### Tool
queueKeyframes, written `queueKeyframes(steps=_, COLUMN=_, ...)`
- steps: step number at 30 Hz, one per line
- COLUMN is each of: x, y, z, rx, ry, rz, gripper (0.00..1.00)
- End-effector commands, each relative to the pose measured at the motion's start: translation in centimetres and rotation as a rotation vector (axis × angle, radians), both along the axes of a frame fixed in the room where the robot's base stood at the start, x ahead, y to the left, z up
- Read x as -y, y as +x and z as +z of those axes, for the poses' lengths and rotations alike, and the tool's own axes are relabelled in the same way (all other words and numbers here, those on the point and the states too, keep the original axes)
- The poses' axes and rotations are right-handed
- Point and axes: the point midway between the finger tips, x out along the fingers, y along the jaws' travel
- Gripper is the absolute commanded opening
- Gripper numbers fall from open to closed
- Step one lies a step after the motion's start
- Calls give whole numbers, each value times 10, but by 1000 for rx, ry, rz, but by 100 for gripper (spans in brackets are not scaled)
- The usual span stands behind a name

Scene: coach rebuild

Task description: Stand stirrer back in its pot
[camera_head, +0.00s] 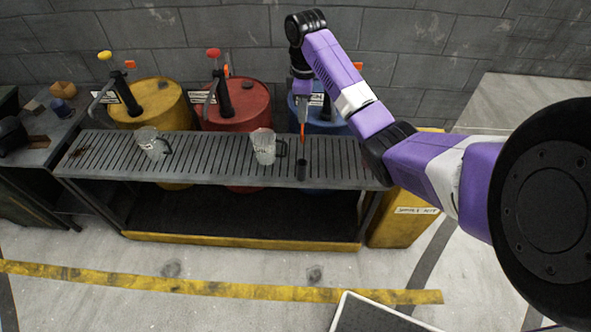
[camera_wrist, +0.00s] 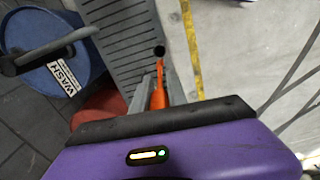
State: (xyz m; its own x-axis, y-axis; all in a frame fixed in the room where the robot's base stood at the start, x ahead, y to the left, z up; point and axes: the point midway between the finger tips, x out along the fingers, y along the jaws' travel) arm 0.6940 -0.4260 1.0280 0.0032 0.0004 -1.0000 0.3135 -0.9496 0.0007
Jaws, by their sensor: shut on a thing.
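The stirrer (camera_wrist: 158,98) has an orange handle and is held between the two grey fingers of my gripper (camera_wrist: 160,84). In the head view the stirrer (camera_head: 302,131) hangs about upright below my gripper (camera_head: 302,108), over the right part of the slatted bench. The pot (camera_head: 301,171) is a small dark cylinder standing on the bench directly below the stirrer. In the wrist view the pot's dark round mouth (camera_wrist: 158,50) lies just beyond the stirrer's far end. I cannot tell whether the stirrer's lower tip is inside the mouth or above it.
A clear jug (camera_head: 264,148) stands left of the pot on the slatted bench (camera_head: 215,160), and another jug (camera_head: 150,143) stands further left. Yellow (camera_head: 152,100), red (camera_head: 238,104) and blue (camera_head: 325,122) drums with pumps stand behind the bench.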

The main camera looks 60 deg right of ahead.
Motion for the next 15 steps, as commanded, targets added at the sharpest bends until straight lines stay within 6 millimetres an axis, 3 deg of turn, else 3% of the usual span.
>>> queueKeyframes(steps=1, x=-1, y=0, z=-17, rx=-4, ry=2, rz=0, gripper=0)
queueKeyframes(steps=3, x=-2, y=0, z=-32, rx=-4, ry=3, rz=1, gripper=0)
queueKeyframes(steps=15, x=-1, y=-1, z=-102, rx=-5, ry=3, rz=-1, gripper=0)
